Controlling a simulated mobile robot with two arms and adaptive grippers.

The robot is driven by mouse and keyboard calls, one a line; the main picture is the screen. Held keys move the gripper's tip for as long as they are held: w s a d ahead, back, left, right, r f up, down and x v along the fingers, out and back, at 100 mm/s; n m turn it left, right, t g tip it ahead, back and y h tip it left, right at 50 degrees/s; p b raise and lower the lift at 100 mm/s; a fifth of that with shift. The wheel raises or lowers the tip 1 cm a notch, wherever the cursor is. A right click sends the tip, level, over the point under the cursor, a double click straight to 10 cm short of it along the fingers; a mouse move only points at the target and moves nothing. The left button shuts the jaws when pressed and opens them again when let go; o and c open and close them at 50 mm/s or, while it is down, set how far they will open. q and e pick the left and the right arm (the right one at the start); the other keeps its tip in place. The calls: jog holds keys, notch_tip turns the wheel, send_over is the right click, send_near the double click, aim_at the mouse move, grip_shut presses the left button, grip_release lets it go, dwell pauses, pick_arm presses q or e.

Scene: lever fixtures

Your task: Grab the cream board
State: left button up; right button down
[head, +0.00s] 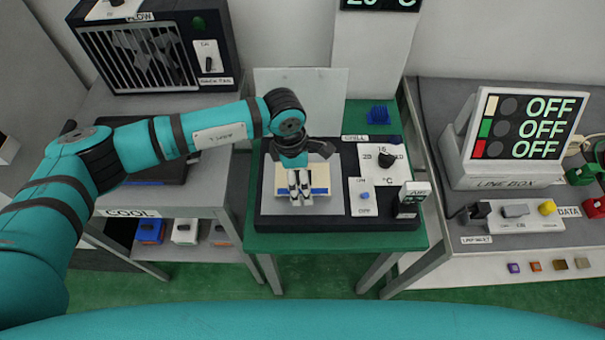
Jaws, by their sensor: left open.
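The cream board (320,177) lies on the grey plate (334,205) of a dark device on the green-topped middle table. Bits of blue show along it. My left gripper (300,200) reaches down over the middle of the board. It is open, and its fingers and wrist hide part of the board. I cannot tell whether the fingertips touch it. My right gripper is out of view.
A dial panel (382,165) and an on/off switch panel (362,198) sit right of the plate. An upright pale panel (325,92) stands behind. A box with several OFF readouts (515,135) stands on the right bench. A fan box (150,52) is at the back left.

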pick_arm(q)
jog(key=c, duration=1.2)
